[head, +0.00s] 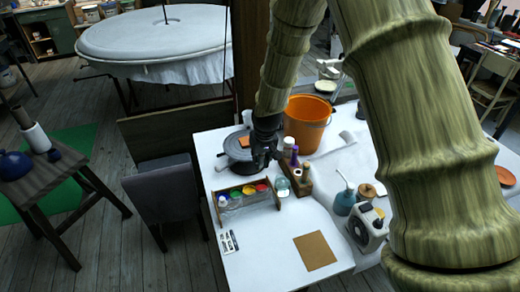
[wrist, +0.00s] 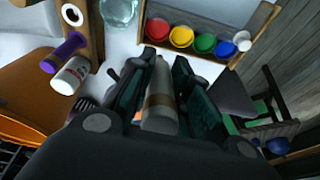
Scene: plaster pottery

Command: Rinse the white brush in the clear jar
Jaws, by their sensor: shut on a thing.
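My gripper (head: 264,155) is above the back of the white table, behind the paint rack. In the wrist view its two dark green fingers (wrist: 160,82) are shut on a pale, whitish cylinder with a tan band, which looks like the white brush (wrist: 162,85). The brush's tip cannot be made out, and in the head view I cannot clearly see the brush. The clear jar (head: 283,187) stands on the table right of the paint rack, in front of and slightly right of my gripper. It also shows at the top of the wrist view (wrist: 118,9), apart from the brush.
A wooden rack of paint pots (head: 246,197) stands left of the jar. A wooden block (head: 301,181) with bottles is at its right. An orange bucket (head: 306,122) stands behind. The table's front is mostly clear around a brown board (head: 315,250).

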